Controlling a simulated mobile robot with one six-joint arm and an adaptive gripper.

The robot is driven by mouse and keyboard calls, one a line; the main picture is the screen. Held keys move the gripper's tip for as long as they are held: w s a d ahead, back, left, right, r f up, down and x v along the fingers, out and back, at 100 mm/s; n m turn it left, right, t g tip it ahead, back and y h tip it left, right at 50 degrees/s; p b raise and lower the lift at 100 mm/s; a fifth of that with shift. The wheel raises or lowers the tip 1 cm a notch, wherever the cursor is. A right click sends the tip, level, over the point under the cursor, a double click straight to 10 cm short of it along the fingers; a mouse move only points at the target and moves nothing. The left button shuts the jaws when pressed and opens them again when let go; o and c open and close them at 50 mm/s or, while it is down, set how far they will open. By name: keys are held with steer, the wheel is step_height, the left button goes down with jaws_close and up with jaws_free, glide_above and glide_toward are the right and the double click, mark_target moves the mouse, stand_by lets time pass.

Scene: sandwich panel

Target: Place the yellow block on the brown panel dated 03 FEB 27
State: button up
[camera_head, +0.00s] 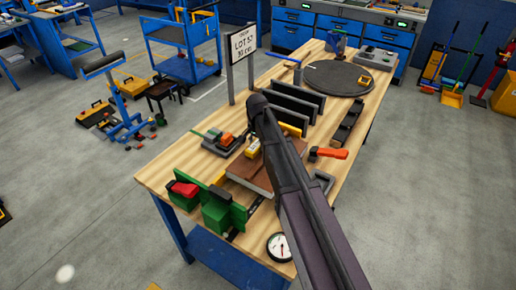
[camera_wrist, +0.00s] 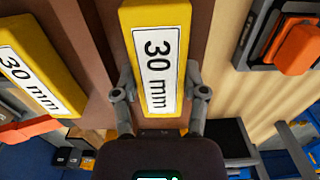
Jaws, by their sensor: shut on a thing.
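In the wrist view a yellow block (camera_wrist: 157,68) with a white "30 mm" label lies between the two fingers of my gripper (camera_wrist: 157,90), which is shut on it. A brown surface, which looks like the brown panel (camera_wrist: 217,45), is behind it; whether they touch I cannot tell. A second yellow "30 mm" block (camera_wrist: 40,70) is at the left. My arm hides the gripper there. No date is readable.
The wooden bench (camera_head: 160,172) carries a green fixture (camera_head: 222,212), a dial gauge (camera_head: 280,247), an orange-handled tool (camera_head: 330,153), a grey tray (camera_head: 222,146) and dark upright plates (camera_head: 296,98). A "LOT 52" sign (camera_head: 242,46) stands at the bench's left edge. A round dark disc (camera_head: 338,78) is farther back.

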mark_target(257, 143)
steer(key=shift+f, duration=0.25)
steer(key=o, duration=1.2)
steer(key=shift+r, duration=0.1)
step_height(257, 143, up, 12)
steer(key=p, duration=1.2)
steer(key=shift+r, duration=0.15)
steer(key=s+d+n, duration=0.2)
steer(key=s+d, duration=0.3)
steer(key=s, duration=0.2)
steer(key=s+d+n, duration=0.2)
steer(key=s+d, duration=0.3)
steer(key=s, duration=0.3)
steer(key=s+d+n, duration=0.2)
steer(key=s+d, duration=0.4)
steer(key=s, duration=0.1)
steer(key=shift+s+n, duration=0.3)
steer(key=shift+n, duration=0.1)
